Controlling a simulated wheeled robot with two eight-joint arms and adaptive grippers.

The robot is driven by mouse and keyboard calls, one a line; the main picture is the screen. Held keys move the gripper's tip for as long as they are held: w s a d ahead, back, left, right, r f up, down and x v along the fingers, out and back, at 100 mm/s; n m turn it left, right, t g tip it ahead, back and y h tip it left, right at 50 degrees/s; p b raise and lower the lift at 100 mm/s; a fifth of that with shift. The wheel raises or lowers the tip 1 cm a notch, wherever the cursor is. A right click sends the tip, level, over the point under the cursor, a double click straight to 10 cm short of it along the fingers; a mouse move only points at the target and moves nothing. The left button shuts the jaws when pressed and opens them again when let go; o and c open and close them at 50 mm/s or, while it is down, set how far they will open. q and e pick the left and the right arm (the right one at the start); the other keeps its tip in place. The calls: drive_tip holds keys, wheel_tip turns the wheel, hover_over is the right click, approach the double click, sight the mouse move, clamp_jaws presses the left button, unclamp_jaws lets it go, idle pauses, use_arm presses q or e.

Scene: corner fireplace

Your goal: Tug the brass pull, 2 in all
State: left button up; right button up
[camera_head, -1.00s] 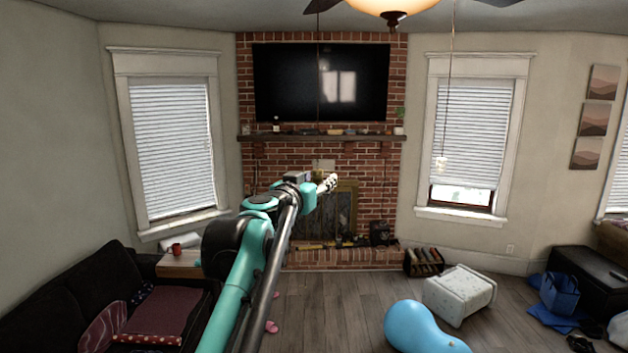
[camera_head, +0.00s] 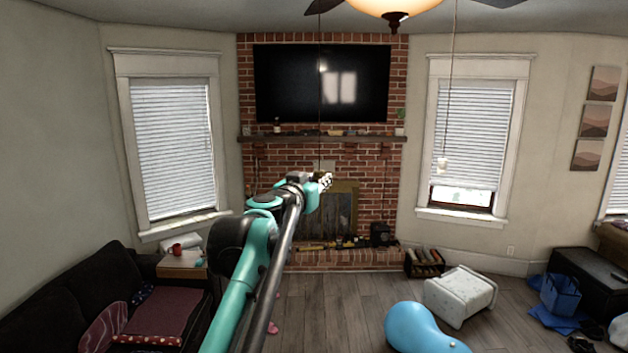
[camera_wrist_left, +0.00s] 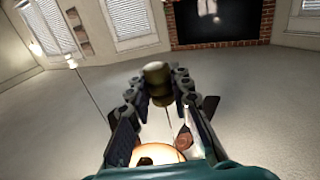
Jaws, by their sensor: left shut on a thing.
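My left gripper (camera_head: 325,181) is raised in front of the fireplace and shut on the brass pull. In the left wrist view the brass pull (camera_wrist_left: 156,76) is a dark gold cylinder between the fingers of the left gripper (camera_wrist_left: 158,88). Its thin cord (camera_head: 320,110) runs up towards the ceiling fan lamp (camera_head: 393,8). A white pull (camera_head: 442,165) hangs free on a second cord to the right; it also shows in the left wrist view (camera_wrist_left: 71,62). My right gripper is not in view.
Behind are the brick fireplace (camera_head: 372,215), mantel (camera_head: 290,139) and television (camera_head: 318,82). A dark sofa (camera_head: 60,295) stands at left; a white ottoman (camera_head: 460,294) and blue balloon-like object (camera_head: 418,328) are at right. The air around the gripper looks clear.

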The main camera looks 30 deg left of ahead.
use_arm(q)
drive_tip(key=shift+f, duration=0.55)
idle(0.5)
drive_tip(key=o, duration=1)
drive_tip(key=s, duration=0.4)
drive_tip(key=s+d, duration=0.1)
drive_tip(key=s, duration=0.3)
drive_tip(key=s+d, duration=0.1)
drive_tip(key=s, duration=0.3)
drive_tip(key=shift+w, duration=0.1)
